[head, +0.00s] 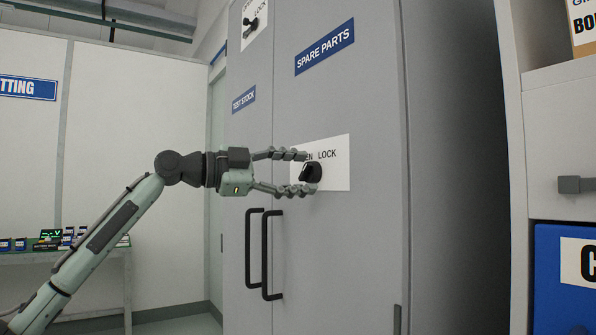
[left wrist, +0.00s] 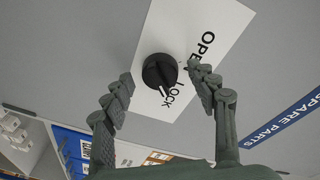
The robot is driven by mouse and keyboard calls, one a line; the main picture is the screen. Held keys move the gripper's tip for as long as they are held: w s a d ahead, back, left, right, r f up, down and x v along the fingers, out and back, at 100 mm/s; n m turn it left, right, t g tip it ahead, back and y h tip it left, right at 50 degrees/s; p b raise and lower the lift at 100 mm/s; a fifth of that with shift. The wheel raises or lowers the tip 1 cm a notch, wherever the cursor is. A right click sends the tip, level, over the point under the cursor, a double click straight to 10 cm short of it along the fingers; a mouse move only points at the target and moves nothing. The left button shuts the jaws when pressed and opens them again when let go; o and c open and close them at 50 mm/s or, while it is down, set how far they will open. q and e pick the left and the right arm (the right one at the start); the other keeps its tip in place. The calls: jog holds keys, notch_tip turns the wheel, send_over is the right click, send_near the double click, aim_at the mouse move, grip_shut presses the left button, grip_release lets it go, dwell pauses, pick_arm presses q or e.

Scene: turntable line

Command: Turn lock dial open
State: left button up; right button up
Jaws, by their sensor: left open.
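The black lock dial (head: 311,173) sits on a white OPEN/LOCK plate (head: 338,172) on the grey SPARE PARTS cabinet door (head: 345,90). My left gripper (head: 307,172) is open, with one finger above the dial and one below. In the left wrist view the dial (left wrist: 158,70) lies between the spread fingertips (left wrist: 161,76), with visible gaps at its sides. The dial's pale pointer mark faces the word LOCK there. In the head view the upper finger covers part of the word OPEN. My right gripper is not in view.
Two black door handles (head: 266,255) hang below the dial. A second dial (head: 250,22) is at the upper left, on the neighbouring TEST STOCK door (head: 243,130). Shelving with a blue bin (head: 560,275) stands right. A bench (head: 75,252) with small items is at left.

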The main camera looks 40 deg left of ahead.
pick_arm(q)
jog(key=c, duration=1.2)
jog(key=shift+o, duration=0.2)
